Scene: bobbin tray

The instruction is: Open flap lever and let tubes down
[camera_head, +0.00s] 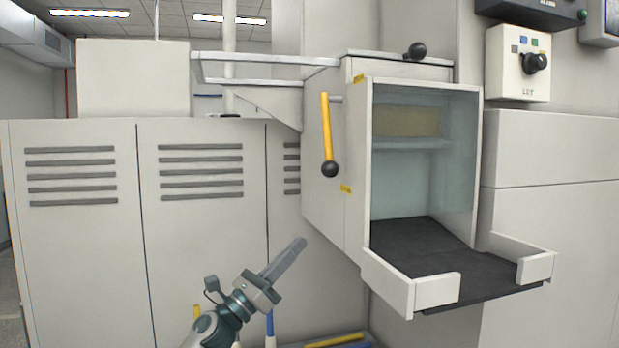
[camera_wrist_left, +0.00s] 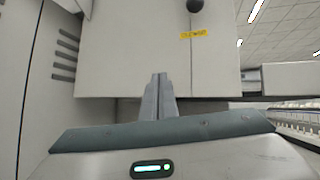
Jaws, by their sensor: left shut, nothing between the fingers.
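The flap lever (camera_head: 327,130) is a yellow bar with a black ball knob, hanging nearly straight down on the left side of the white tube box (camera_head: 322,205). The ball knob (camera_wrist_left: 195,5) also shows at the top of the left wrist view. The box's open front shows a pale shelf inside and a dark tray floor (camera_head: 425,250). A yellowish block (camera_head: 407,121) shows behind the glass at the top; I cannot tell whether it is tubes. My left gripper (camera_head: 302,243) is shut and empty, below and left of the lever, apart from it. My right gripper is not in view.
Grey-white cabinets (camera_head: 200,240) with vent slots stand behind on the left. A second black knob (camera_head: 416,50) sits on top of the box. A control box with a rotary switch (camera_head: 535,63) is at the upper right. The tray's low white walls (camera_head: 437,291) jut forward.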

